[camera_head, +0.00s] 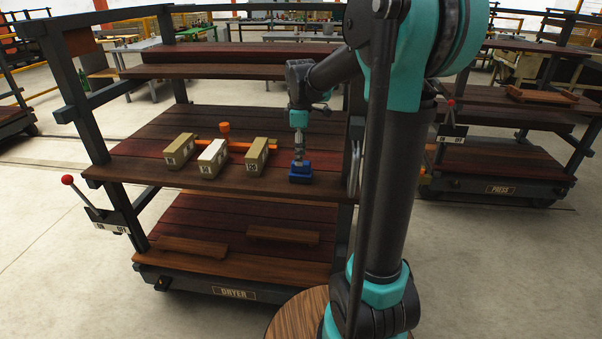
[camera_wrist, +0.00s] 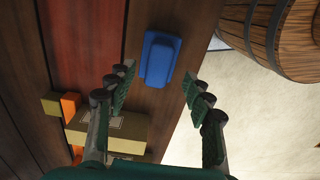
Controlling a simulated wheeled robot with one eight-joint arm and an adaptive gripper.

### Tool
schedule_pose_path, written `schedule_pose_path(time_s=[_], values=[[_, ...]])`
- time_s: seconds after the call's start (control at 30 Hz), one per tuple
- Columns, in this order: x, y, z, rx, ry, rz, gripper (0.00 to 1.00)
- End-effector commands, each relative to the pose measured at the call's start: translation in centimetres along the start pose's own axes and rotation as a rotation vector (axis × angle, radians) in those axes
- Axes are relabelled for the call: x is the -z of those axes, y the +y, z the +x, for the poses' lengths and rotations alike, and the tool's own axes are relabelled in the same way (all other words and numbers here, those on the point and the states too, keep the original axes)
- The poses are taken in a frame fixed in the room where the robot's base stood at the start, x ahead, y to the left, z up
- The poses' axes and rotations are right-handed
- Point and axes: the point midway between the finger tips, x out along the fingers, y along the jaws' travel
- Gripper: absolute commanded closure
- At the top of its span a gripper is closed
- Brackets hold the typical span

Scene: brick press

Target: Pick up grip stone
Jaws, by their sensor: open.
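A blue block (camera_head: 300,172) with a raised, narrower top sits near the front edge of the middle shelf of the rack labelled DRYER; it is likely the grip stone. In the wrist view the blue block (camera_wrist: 158,60) lies lengthwise beyond and between the fingertips, with gaps on both sides. My gripper (camera_head: 299,156) points down right above it, and no grasp shows. In the wrist view my gripper (camera_wrist: 157,75) has its fingers spread wide with nothing between the pads.
A brick (camera_wrist: 120,132) shows near my left finger. A wooden barrel (camera_wrist: 275,35) stands off the shelf. The PRESS rack (camera_head: 500,188) is at right.

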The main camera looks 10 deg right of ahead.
Motion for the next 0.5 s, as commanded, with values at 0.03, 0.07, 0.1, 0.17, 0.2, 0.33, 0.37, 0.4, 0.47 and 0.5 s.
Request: schedule_pose_path(time_s=[0.03,0.07,0.1,0.17,0.2,0.33,0.37,0.4,0.47,0.5], values=[[0.0,0.1,0.7,0.0,0.0,0.0,0.48],[-0.1,0.1,1.2,0.0,0.0,0.0,0.48],[-0.1,0.2,1.8,0.0,0.0,0.0,0.48],[-0.1,0.3,2.7,0.0,0.0,0.0,0.48],[-0.1,0.3,3.1,0.0,0.0,0.0,0.48],[-0.1,0.2,4.1,0.0,0.0,0.0,0.48],[-0.1,0.2,4.2,0.0,0.0,0.0,0.48],[-0.1,0.2,4.2,0.0,0.0,0.0,0.48],[-0.1,0.2,4.2,0.0,0.0,0.0,0.48],[-0.1,0.2,4.2,0.0,0.0,0.0,0.48]])
